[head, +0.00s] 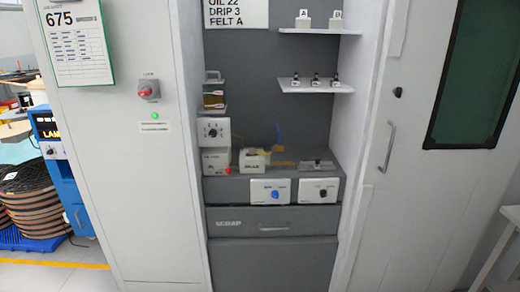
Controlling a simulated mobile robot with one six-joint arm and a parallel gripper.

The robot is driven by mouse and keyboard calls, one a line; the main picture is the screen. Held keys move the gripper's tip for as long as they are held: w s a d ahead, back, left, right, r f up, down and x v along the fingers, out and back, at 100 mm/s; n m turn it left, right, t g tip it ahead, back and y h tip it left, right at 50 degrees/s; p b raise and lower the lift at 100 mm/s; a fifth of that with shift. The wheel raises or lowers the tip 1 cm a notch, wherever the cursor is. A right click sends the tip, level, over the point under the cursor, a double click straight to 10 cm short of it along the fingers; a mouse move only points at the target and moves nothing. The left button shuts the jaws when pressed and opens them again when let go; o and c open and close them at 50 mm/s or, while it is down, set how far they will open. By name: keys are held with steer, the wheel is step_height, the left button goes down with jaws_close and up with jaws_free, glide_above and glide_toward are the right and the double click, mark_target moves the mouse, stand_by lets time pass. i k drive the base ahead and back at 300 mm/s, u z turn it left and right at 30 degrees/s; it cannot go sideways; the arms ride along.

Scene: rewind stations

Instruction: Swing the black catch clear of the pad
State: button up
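My gripper is not in view. On the grey bench in the alcove, a low grey plate with a small dark upright piece (317,163) stands at the right. This may be the pad and its black catch, but it is too small to tell how the catch lies. To its left is a white block (254,162) with a dark top, with thin yellow and blue parts (277,142) behind it. A panel with a black knob (323,193) is below the grey plate, and a panel with a blue knob (275,196) is beside it.
A stack of boxes (213,132) with an amber container (214,97) on top fills the alcove's left side. Shelves (316,86) with small parts project at the right. A drawer marked SCRAP (270,221) is below. A door with a handle (388,146) stands at right.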

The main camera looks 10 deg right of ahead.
mark_target(268, 150)
steer(key=u, duration=0.35)
steer(key=i, duration=1)
steer(key=z, duration=0.55)
